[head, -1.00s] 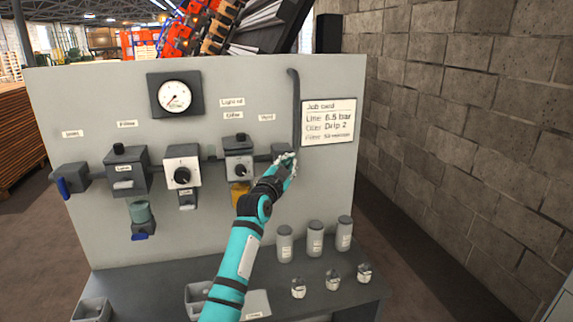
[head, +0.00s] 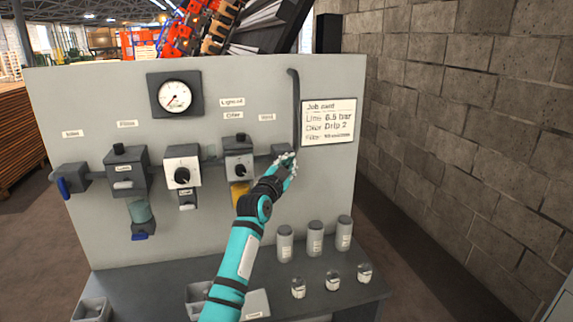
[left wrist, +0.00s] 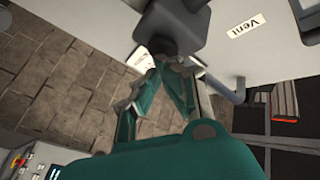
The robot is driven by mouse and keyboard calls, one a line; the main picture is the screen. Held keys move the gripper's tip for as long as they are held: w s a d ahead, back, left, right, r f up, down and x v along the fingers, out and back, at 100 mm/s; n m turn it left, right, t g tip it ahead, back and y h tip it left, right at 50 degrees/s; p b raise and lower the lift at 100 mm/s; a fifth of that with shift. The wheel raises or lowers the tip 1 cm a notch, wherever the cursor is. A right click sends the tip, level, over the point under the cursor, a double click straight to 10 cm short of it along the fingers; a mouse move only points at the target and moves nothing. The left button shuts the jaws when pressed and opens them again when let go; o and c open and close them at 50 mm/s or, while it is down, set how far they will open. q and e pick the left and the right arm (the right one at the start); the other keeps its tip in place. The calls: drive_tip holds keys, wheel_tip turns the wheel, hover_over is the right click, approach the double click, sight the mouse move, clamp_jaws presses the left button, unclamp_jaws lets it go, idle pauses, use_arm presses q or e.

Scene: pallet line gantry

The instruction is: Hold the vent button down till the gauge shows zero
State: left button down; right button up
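The gauge (head: 174,94) is a white dial in a dark square housing at the upper left of the panel. Its needle points to the lower left; the figures are too small to read. The dark vent block (head: 281,151) sits under the vent label, and it also shows in the left wrist view (left wrist: 172,28). My left gripper (head: 290,159) is at the block. In the left wrist view its fingertips (left wrist: 164,64) come together at a dark round stub (left wrist: 168,46) under the block, apparently touching it. The button face is hidden. My right gripper is not in view.
A dark pipe (head: 295,105) and the job card (head: 329,122) are just right of the vent block. A regulator-like unit (head: 239,160) is close on the left. Several jars (head: 315,240) stand on the bench below. A block wall (head: 455,120) is at the right.

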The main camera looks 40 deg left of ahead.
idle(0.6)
use_arm(q)
drive_tip(key=shift+s+d+p, duration=0.65)
drive_tip(key=shift+d+p, duration=0.05)
drive_tip(key=shift+p, duration=0.05)
drive_tip(key=shift+d, duration=0.1)
drive_tip(key=s+d+p, duration=0.1)
drive_tip(key=d, duration=0.1)
drive_tip(key=s+d+p, duration=0.1)
drive_tip(key=s+p, duration=0.1)
drive_tip(key=shift+s+d+f, duration=0.1)
drive_tip(key=shift+d, duration=0.25)
